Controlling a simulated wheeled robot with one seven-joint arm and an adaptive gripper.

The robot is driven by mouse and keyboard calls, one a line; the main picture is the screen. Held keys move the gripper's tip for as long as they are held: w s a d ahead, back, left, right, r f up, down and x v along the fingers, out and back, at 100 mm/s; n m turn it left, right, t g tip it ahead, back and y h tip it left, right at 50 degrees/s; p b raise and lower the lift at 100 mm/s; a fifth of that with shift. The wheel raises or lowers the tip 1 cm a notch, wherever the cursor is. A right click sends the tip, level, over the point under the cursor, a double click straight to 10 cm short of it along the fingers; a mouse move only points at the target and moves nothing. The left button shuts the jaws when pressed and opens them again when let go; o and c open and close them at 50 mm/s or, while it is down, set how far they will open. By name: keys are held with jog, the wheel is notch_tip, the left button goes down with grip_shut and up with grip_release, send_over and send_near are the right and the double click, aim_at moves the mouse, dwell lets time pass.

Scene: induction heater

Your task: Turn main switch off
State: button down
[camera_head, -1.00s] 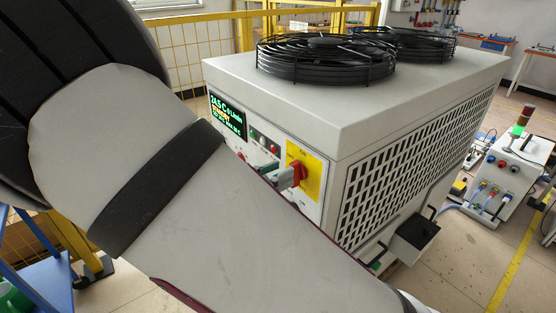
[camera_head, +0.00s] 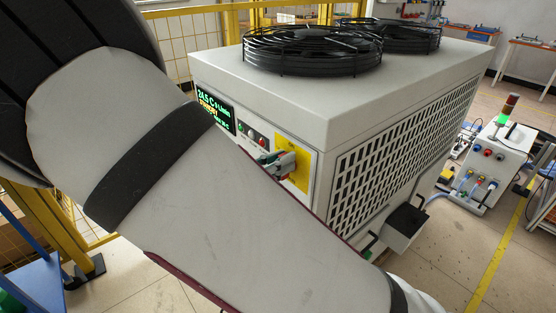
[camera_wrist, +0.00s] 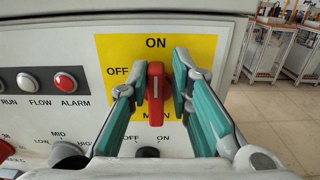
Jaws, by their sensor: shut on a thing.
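The main switch is a red handle (camera_wrist: 156,92) on a yellow plate (camera_wrist: 118,48) marked ON at the top and OFF at the left. The handle stands upright, in line with ON. My gripper (camera_wrist: 157,84) is shut on the red handle, with one teal finger on each side. In the head view my gripper (camera_head: 279,163) is at the yellow plate (camera_head: 300,172) on the front of the white unit and hides the red handle.
Beside the plate are FLOW (camera_wrist: 26,81) and ALARM (camera_wrist: 65,82) lamps. Black fans (camera_head: 312,50) top the unit (camera_head: 300,100). A yellow fence (camera_head: 190,40) stands behind.

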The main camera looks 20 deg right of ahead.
jog(key=shift+w+a+r+n+p, duration=0.1)
jog(key=shift+w+a+n+p, duration=0.15)
jog(key=shift+p, duration=0.2)
jog(key=shift+w+a+f+n+p, duration=0.1)
jog(key=shift+w+f+n+p, duration=0.2)
jog(key=shift+n+p, duration=1.1)
jog(key=shift+w+d+f+n+p, duration=0.15)
jog(key=shift+w+n+p, duration=0.25)
jog(key=shift+n, duration=1.9)
jog(key=shift+w+a+f+n+p, duration=0.2)
jog(key=shift+n+p, duration=0.8)
jog(key=shift+n, duration=0.85)
jog(key=shift+w+f, duration=0.1)
jog(key=c, duration=1.6)
grip_release()
